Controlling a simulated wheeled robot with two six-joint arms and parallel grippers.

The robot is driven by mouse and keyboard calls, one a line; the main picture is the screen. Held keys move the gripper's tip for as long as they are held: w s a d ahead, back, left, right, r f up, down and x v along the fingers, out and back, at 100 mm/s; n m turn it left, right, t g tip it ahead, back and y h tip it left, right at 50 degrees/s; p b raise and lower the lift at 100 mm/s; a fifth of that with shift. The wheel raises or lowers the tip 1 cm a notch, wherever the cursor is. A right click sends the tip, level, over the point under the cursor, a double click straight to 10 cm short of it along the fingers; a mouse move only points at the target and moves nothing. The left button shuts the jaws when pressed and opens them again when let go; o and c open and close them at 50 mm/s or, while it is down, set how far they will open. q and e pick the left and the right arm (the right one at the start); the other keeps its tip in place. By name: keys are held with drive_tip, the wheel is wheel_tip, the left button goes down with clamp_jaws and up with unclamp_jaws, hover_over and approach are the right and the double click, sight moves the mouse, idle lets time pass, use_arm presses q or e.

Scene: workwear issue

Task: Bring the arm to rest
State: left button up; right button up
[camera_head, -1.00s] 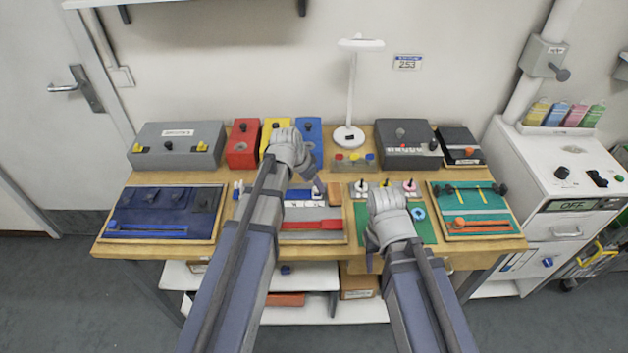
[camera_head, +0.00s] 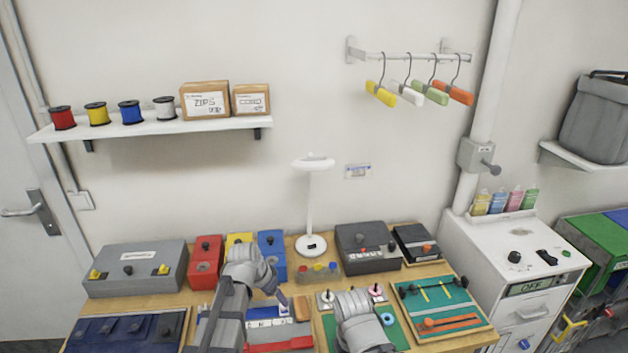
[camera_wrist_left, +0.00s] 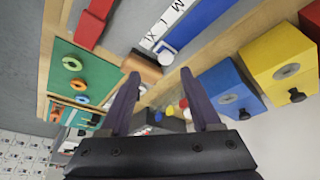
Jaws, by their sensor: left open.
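My left gripper (camera_head: 281,297) hovers over the middle of the workbench (camera_head: 190,299), in front of the yellow box (camera_head: 238,240) and blue box (camera_head: 272,255). In the left wrist view the two dark fingers (camera_wrist_left: 159,74) stand apart with nothing held between them. A lettered white strip (camera_wrist_left: 172,22) and a brown block (camera_wrist_left: 141,68) show beyond the fingertips. My right gripper (camera_head: 357,325) is over the green mat (camera_head: 394,328) at the front; its fingers are hidden by the hand, so its opening does not show.
A grey case (camera_head: 135,268), red box (camera_head: 205,262), white lamp (camera_head: 310,205) and dark grey box (camera_head: 367,249) line the bench's back. A wall shelf (camera_head: 150,128) holds spools and cartons. Hangers (camera_head: 419,91) hang on a rail. A white cabinet (camera_head: 515,250) stands right.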

use_arm(q)
drive_tip(key=s+d+g+y, duration=0.1)
drive_tip(key=s+d, duration=0.2)
drive_tip(key=s, duration=0.3)
drive_tip(key=s+d+f+n+g+y, duration=0.1)
drive_tip(key=s+d, duration=0.2)
drive_tip(key=s, duration=0.4)
drive_tip(key=s+d+n+g+y, duration=0.1)
drive_tip(key=s+d+g, duration=0.1)
drive_tip(key=s+d, duration=0.2)
drive_tip(key=shift+s+f+y, duration=0.15)
drive_tip(key=shift+s+y, duration=0.15)
drive_tip(key=shift+s, duration=0.85)
drive_tip(key=shift+a, duration=0.15)
idle(0.9)
